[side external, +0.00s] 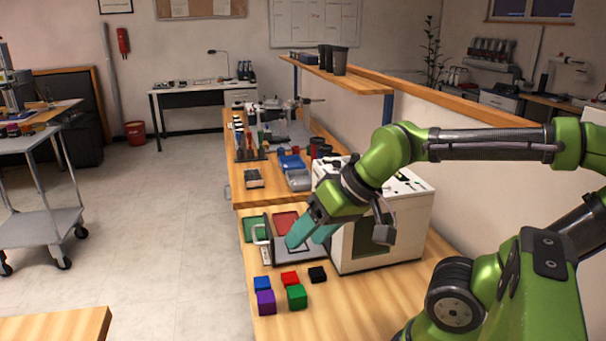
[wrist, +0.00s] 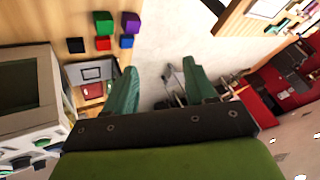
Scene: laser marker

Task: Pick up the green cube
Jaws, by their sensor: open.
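The green cube (side external: 297,297) sits on the wooden bench near its front edge, at the right of the purple cube (side external: 265,302). The wrist view shows the green cube (wrist: 104,22) near the top, left of centre. My gripper (side external: 306,240) has teal fingers and is above the bench, behind the green cube and apart from it. In the wrist view its fingers (wrist: 160,68) are spread with nothing between them.
Near the green cube lie a blue cube (side external: 262,284), a red cube (side external: 289,279) and a black cube (side external: 317,274). A white machine (side external: 395,235) stands right of my gripper. Behind lie a green tray (side external: 255,227) and a red tray (side external: 286,221).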

